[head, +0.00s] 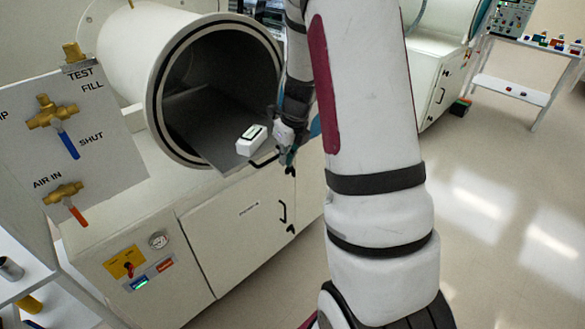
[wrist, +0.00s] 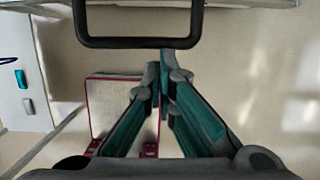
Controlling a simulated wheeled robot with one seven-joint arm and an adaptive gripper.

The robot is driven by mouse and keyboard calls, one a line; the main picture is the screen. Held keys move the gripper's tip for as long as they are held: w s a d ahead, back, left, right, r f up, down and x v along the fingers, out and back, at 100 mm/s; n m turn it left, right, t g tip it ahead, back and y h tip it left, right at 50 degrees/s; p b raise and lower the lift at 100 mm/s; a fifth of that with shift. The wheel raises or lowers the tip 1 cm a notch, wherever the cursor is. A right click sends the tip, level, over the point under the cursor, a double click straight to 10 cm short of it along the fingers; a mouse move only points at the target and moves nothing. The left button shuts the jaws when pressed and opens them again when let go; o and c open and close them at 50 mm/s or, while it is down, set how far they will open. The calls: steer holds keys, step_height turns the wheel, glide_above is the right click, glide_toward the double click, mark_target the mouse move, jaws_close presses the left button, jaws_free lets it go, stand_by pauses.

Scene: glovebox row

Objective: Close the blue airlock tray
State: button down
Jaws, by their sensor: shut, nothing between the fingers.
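The airlock tray (head: 213,130) is a flat slab that looks dark grey, not clearly blue. It sticks out of the open mouth of the round airlock chamber (head: 152,95). A white box (head: 251,140) with a dark outline on top rests at its outer end. A black bar handle (head: 264,161) is at the tray's front edge; it spans the top of the wrist view (wrist: 138,43). My gripper (head: 290,166) is at the handle's right end in the head view. In the wrist view its teal fingers (wrist: 160,70) are shut and empty, just below the handle bar; contact is unclear.
A valve panel (head: 108,150) stands left of the chamber. A white cabinet (head: 240,230) with a black door handle (head: 283,212) is below it. Clear floor (head: 500,210) lies to the right, with a side table (head: 512,90) behind.

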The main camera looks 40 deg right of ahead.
mark_target(242, 133)
steer(key=w+b, duration=0.2)
steer(key=w, duration=0.4)
steer(key=w+b, duration=0.2)
steer(key=w, duration=0.4)
steer(key=w+b, duration=0.3)
steer(key=w, duration=0.3)
steer(key=shift+w+a+f, duration=0.1)
steer(key=shift+w+a, duration=0.05)
steer(key=shift+a, duration=0.15)
steer(key=shift+w+b, duration=0.4)
steer(key=shift+w, duration=0.45)
